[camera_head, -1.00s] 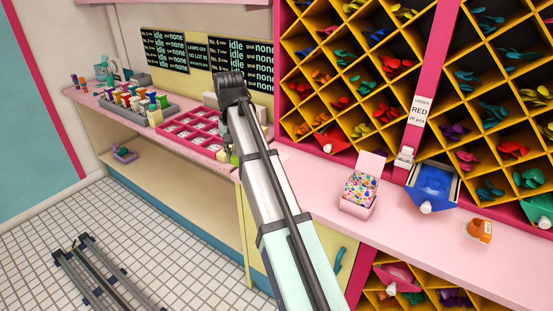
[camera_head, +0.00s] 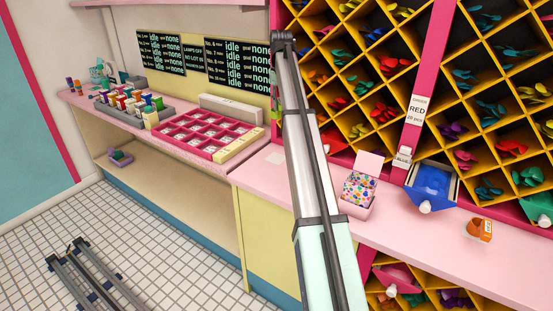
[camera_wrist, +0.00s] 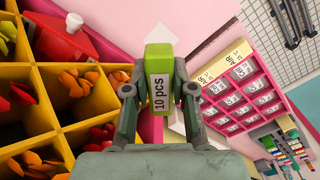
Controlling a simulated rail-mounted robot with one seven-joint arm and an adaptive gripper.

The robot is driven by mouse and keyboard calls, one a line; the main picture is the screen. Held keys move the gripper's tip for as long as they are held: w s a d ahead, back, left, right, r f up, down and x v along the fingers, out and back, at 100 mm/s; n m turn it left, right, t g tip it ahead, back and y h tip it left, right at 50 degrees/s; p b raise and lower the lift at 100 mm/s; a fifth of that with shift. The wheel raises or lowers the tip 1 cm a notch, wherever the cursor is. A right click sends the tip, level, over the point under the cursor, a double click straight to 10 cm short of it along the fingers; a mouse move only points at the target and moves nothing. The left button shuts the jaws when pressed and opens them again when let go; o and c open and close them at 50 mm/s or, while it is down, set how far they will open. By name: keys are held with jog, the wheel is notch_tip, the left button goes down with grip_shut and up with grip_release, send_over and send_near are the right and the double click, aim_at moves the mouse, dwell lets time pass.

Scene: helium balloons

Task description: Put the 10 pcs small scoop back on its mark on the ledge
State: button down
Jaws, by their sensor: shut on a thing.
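The 10 pcs small scoop (camera_wrist: 159,75) is lime green with a white "10 pcs" label. In the wrist view it sits between the two fingers of my gripper (camera_wrist: 158,92), which is shut on it. The pink ledge (camera_head: 390,225) runs below the bins. A pale square patch (camera_head: 275,158) lies on its left part, left of my arm; I cannot tell if it is the mark. A pale patch also shows below the scoop in the wrist view.
A red scoop (camera_wrist: 66,40) is near the balloon bins. The pink compartment tray (camera_head: 208,136) is on the left counter.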

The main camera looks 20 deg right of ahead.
jog(key=shift+s+f, duration=0.2)
jog(key=shift+f, duration=0.25)
notch_tip(320, 180, down, 19)
jog(key=p, duration=0.5)
jog(key=shift+f, duration=0.1)
jog(key=c, duration=1)
grip_release()
jog(key=shift+o, duration=0.2)
notch_tip(320, 180, up, 12)
jog(key=b, duration=0.3)
